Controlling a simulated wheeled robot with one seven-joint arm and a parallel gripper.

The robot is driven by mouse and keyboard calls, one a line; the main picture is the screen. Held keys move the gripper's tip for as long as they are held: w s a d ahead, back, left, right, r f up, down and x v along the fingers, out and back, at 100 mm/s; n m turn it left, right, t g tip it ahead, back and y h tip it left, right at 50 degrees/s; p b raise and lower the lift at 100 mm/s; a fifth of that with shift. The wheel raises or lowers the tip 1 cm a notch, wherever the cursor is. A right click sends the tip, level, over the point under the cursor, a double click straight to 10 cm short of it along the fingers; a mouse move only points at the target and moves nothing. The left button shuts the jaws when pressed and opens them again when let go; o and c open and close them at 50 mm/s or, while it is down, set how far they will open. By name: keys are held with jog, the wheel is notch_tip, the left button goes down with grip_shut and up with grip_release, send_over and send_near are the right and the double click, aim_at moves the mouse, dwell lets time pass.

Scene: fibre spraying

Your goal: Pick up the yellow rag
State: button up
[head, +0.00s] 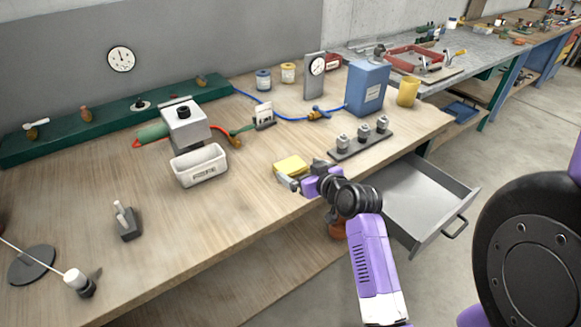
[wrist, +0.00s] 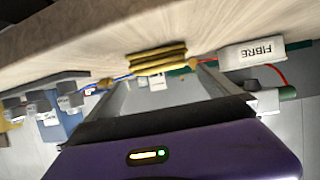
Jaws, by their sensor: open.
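The yellow rag (head: 290,166) lies folded on the wooden workbench, near its front edge in the head view. In the wrist view the rag (wrist: 157,58) shows as a layered yellow stack at the top middle, just beyond the fingers. My gripper (head: 289,182) is at the near side of the rag, low over the bench. In the wrist view my gripper (wrist: 160,88) has its fingers spread apart, with the rag ahead of the gap between them. The head view does not show clearly whether a finger touches the rag.
A white bin (head: 199,166) labelled FIBRE stands left of the rag. A dark rack with metal fittings (head: 361,141) is to the right, before a blue canister (head: 367,88). An open grey drawer (head: 425,200) juts out below the bench. The bench is clear front left of the rag.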

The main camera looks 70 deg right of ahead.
aim_at(290, 164)
jog(key=shift+p+x, duration=0.65)
jog(key=shift+x, duration=2.65)
jog(key=c, duration=1.1)
jog(key=shift+r, duration=0.15)
